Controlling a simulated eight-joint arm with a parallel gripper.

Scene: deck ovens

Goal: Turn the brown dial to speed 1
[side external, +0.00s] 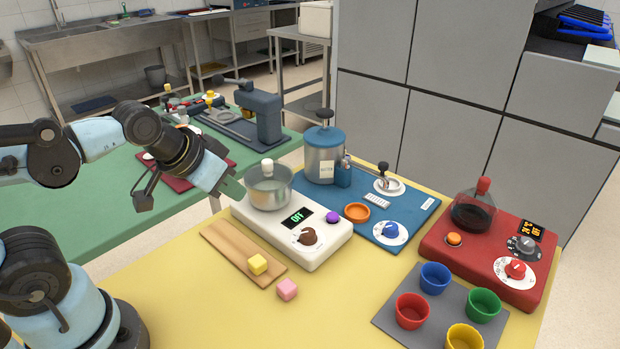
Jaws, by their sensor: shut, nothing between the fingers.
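The brown dial (308,236) sits on the front of a white appliance (330,243), on a white marked disc. The dial's markings are too small to read. A black display (297,217) above it shows OFF in green. A metal pot (269,190) stands on the back of the appliance. My gripper (236,192) is shut and empty, in the air just left of the pot, apart from the dial and to its upper left. Its fingertips are small and partly lost against the background.
A purple button (333,217) is beside the display.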

